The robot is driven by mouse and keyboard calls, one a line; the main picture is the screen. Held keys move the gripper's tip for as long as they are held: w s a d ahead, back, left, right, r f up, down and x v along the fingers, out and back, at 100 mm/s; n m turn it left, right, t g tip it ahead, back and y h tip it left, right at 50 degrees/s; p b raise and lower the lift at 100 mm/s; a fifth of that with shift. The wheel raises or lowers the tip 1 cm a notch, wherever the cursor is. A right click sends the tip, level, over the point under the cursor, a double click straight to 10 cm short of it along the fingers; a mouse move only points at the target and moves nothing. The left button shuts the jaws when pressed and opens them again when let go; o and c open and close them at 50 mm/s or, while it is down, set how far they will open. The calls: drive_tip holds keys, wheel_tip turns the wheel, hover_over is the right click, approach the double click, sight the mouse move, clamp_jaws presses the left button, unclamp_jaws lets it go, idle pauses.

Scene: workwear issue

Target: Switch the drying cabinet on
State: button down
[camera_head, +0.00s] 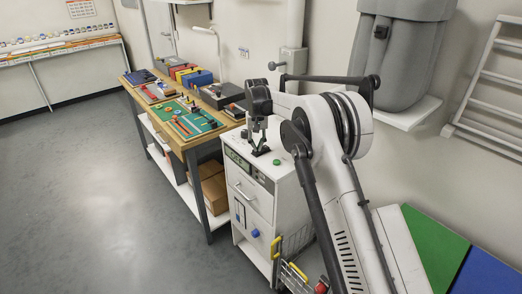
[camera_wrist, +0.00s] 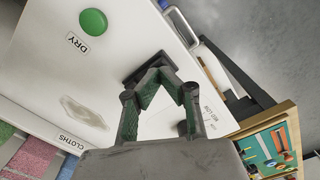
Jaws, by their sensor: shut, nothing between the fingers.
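The white drying cabinet (camera_head: 246,190) stands at the right end of the workbench, with a drawer and a dark panel on its front. A round green button (camera_head: 277,162) is on its top. In the wrist view the green button (camera_wrist: 93,22) sits beside a "DRY" label (camera_wrist: 76,43). My gripper (camera_head: 259,150) is over the cabinet top, left of the button in the head view. In the wrist view my gripper (camera_wrist: 156,66) is shut and empty, apart from the button. A dark flat piece shows at its fingertips; I cannot tell whether it touches the top.
The workbench (camera_head: 190,143) holds green tool boards (camera_head: 193,122), coloured boxes and cases. A wire basket (camera_head: 294,243) is beside the cabinet's right side. A grey tank (camera_head: 400,60) hangs on the wall. The floor at left is clear. A "CLOTHS" label (camera_wrist: 70,142) is at the wrist view's lower left.

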drive_tip(key=shift+f, duration=0.2)
drive_tip(key=shift+r, duration=0.15)
drive_tip(key=shift+r+p, duration=1)
drive_tip(key=shift+r, duration=2.4)
